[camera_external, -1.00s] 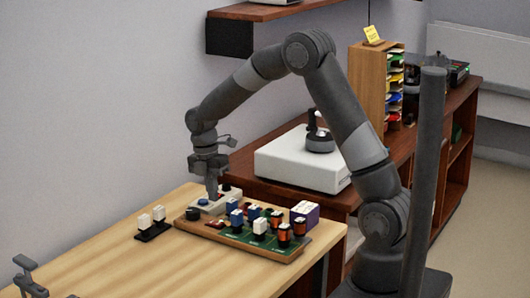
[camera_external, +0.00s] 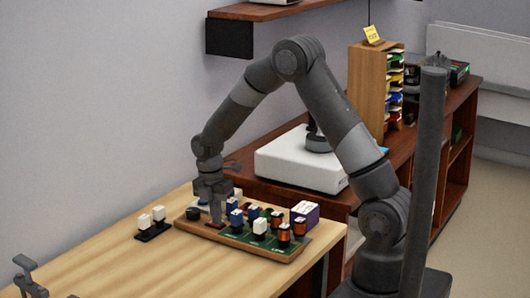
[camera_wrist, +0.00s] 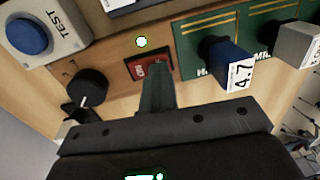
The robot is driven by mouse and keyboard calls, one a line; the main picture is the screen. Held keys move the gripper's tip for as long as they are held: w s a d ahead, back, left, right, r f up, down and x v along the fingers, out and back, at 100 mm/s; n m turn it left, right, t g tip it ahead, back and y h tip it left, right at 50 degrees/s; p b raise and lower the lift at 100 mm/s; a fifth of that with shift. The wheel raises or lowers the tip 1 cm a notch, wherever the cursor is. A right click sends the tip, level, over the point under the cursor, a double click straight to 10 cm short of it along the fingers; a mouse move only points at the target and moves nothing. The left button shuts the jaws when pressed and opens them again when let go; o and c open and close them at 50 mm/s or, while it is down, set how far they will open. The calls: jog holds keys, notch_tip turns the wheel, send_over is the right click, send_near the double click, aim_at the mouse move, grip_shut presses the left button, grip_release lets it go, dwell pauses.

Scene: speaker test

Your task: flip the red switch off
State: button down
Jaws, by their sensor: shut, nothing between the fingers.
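The red rocker switch (camera_wrist: 149,67) sits in a black frame on the wooden board, and its position is hard to read. In the external view the red switch (camera_external: 212,226) shows just below my fingertips. My gripper (camera_external: 217,222) is shut and empty, pointing down at the switch. In the wrist view my gripper's fingers (camera_wrist: 157,84) reach to the switch's near edge and overlap it in the picture. I cannot tell whether they touch it.
A black knob (camera_wrist: 88,87) is left of the switch, and a blue TEST button (camera_wrist: 28,35) lies beyond it. A blue block marked 4.7 (camera_wrist: 230,65) stands close on the right, among several blocks on green panels. Bare table (camera_external: 110,250) lies at the front left.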

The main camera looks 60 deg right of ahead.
jog(key=shift+s+f+t, duration=0.45)
jog(key=shift+t, duration=0.25)
jog(key=shift+s+f+t, duration=0.2)
jog(key=shift+s+t, duration=0.05)
jog(key=shift+t, duration=0.05)
jog(key=shift+w, duration=0.15)
jog(key=shift+w+r, duration=0.3)
jog(key=shift+w, duration=0.45)
jog(key=shift+d+r, duration=0.1)
jog(key=shift+r, duration=0.3)
notch_tip(320, 180, up, 14)
jog(key=s, duration=0.3)
jog(key=s+a+r+m+t, duration=0.1)
jog(key=s+r+m, duration=0.3)
jog(key=s+m, duration=0.2)
jog(key=s+a+r+m+t, duration=0.1)
jog(key=s+r+m, duration=0.3)
jog(key=s, duration=0.7)
jog(key=s+a+r+m+t, duration=0.2)
jog(key=s+r+m, duration=0.3)
jog(key=s+m, duration=0.3)
jog(key=shift+s+t, duration=0.3)
jog(key=shift+t, duration=0.1)
